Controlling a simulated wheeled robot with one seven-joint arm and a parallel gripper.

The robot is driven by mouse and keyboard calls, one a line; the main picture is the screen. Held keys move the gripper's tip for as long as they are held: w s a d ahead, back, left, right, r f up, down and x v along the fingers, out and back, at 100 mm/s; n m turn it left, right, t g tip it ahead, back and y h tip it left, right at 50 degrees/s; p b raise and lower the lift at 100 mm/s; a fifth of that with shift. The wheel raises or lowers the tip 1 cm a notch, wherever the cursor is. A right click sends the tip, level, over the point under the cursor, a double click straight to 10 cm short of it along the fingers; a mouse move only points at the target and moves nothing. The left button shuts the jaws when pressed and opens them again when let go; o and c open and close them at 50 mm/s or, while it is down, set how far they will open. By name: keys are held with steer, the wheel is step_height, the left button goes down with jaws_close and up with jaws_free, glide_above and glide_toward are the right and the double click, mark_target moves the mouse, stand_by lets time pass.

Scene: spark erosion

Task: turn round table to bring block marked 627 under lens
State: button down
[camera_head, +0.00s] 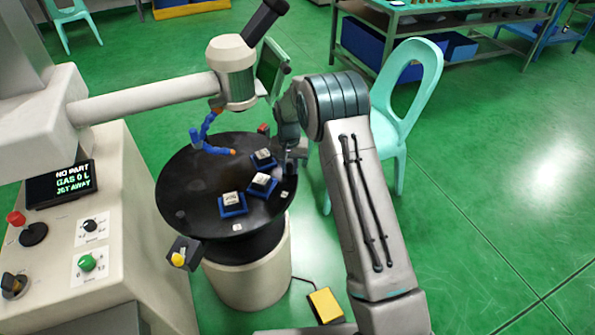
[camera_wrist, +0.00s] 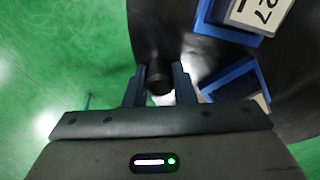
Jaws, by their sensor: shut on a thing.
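The black round table (camera_head: 180,185) carries blue holders with pale marked blocks, one at the back (camera_head: 263,156), one at mid-right (camera_head: 262,182) and one at the front (camera_head: 232,199). Their marks are too small to read in the head view. In the wrist view a block (camera_wrist: 262,12) shows "27", its first digit cut off; a second holder (camera_wrist: 235,82) is partly hidden. The lens head (camera_head: 232,75) hangs over the table's back part. My gripper (camera_wrist: 160,86) is shut on a dark upright peg (camera_wrist: 158,62) at the table's rim.
A blue jet hose (camera_head: 208,135) reaches over the table under the lens. The screen (camera_head: 62,184) reads "NO PART", a gas line and "JET AWAY". A green chair (camera_head: 400,105) stands close behind my arm. A yellow pedal (camera_head: 325,305) lies on the floor.

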steer(key=shift+w+n, duration=0.5)
steer(key=shift+w, duration=0.3)
steer(key=c, duration=1.2)
jaws_free()
steer(key=shift+a, duration=0.1)
steer(key=shift+r, duration=0.3)
steer(key=r, duration=0.2)
steer(key=d+r, duration=0.1)
steer(key=r, duration=0.1)
steer(key=shift+s+b, duration=0.15)
steer(key=shift+b, duration=0.25)
steer(key=s+d+r, duration=0.4)
steer(key=d+r, duration=0.2)
steer(key=d, duration=0.4)
steer(key=shift+r+b, duration=0.25)
steer(key=shift+b, duration=0.15)
